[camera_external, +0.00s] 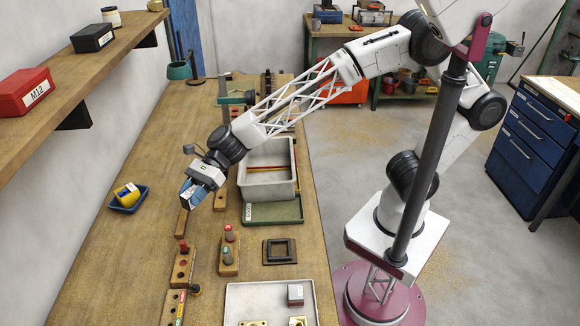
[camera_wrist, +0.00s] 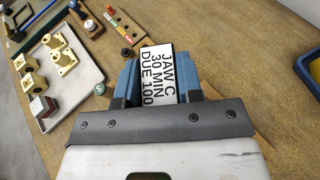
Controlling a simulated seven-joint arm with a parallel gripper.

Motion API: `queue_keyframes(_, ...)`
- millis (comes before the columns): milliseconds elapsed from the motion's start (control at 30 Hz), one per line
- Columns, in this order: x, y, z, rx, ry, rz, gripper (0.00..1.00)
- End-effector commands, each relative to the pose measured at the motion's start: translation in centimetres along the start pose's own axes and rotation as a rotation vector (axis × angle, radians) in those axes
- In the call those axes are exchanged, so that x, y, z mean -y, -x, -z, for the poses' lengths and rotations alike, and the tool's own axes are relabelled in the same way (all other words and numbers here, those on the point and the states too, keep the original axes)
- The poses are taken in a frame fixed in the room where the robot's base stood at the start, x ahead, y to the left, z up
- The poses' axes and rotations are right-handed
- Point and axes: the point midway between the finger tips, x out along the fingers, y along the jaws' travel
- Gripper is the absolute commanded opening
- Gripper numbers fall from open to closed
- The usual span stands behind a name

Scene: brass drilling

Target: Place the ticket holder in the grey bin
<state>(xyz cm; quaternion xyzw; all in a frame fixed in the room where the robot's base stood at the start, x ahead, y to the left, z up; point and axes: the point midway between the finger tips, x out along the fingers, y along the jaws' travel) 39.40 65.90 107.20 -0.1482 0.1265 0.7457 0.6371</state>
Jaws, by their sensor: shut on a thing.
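My gripper (camera_external: 193,194) is shut on the ticket holder, above the wooden bench left of the grey bin. In the wrist view, the ticket holder (camera_wrist: 157,75) shows a white label reading "JAW C 30 MIN DUE 100" between the blue fingers of my gripper (camera_wrist: 158,80). In the external view it is hard to make out between the fingers. The grey bin (camera_external: 268,190) stands on the bench right of my gripper, open at the top, with red and yellow sticks inside. It is not visible in the wrist view.
A green tray (camera_external: 260,213) lies in front of the bin. Wooden blocks with pegs (camera_external: 229,268) and a dark square frame (camera_external: 279,251) are nearer the camera. A pale tray (camera_external: 250,290) holds brass parts. A blue tray (camera_external: 129,208) with a yellow item lies left.

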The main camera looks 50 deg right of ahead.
Motion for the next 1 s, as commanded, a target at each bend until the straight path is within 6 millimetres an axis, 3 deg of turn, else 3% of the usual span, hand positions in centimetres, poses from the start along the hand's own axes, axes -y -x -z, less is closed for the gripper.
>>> queue_keyframes(200,-6.4,-2.9,0.2,0.000,0.052,-0.128,0.09)
queue_keyframes(500,-15.0,-5.6,0.8,-0.001,0.121,-0.296,0.09)
queue_keyframes(800,-23.4,-7.1,1.6,0.000,0.189,-0.459,0.09)
queue_keyframes(1000,-27.5,-7.4,2.1,0.000,0.222,-0.539,0.09)
